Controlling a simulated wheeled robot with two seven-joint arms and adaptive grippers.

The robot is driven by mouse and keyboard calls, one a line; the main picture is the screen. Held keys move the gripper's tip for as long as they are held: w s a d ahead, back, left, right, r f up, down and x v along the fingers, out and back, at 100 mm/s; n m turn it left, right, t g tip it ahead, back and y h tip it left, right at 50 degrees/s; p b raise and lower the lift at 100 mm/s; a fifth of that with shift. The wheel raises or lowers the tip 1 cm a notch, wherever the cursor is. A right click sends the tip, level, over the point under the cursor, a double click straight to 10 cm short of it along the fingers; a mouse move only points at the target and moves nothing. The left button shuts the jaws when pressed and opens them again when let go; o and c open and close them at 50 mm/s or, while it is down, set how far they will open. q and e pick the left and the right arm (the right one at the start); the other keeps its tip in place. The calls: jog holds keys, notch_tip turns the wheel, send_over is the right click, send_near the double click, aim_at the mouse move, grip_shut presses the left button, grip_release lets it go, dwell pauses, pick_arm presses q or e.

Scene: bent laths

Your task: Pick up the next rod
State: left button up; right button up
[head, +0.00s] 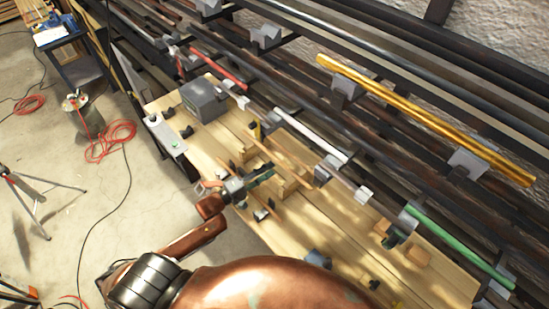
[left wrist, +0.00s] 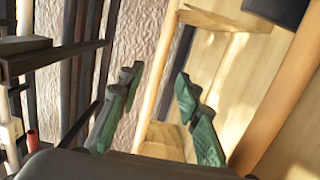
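Several coloured rods rest on grey brackets along the far side of the bench: a gold rod (head: 430,120), a green rod (head: 465,250), a white rod (head: 312,135) and a red rod (head: 222,69). My left gripper (head: 264,177) is over the wooden bench, below the white rod in the head view. In the left wrist view its green fingers (left wrist: 158,95) stand apart with nothing clearly held between them. A thin wooden lath (left wrist: 158,75) shows beyond the gap; I cannot tell its distance. My right gripper is not in view.
The wooden bench (head: 345,220) carries wooden blocks, small black clamps and a grey box (head: 204,99). Dark metal racks run behind it against a rough wall. A tripod (head: 38,195) and red cable coil (head: 110,138) are on the floor at left.

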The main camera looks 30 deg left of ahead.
aim_at(275, 158)
pick_arm(q)
jog(key=x, duration=0.4)
jog(key=shift+c, duration=0.4)
grip_shut()
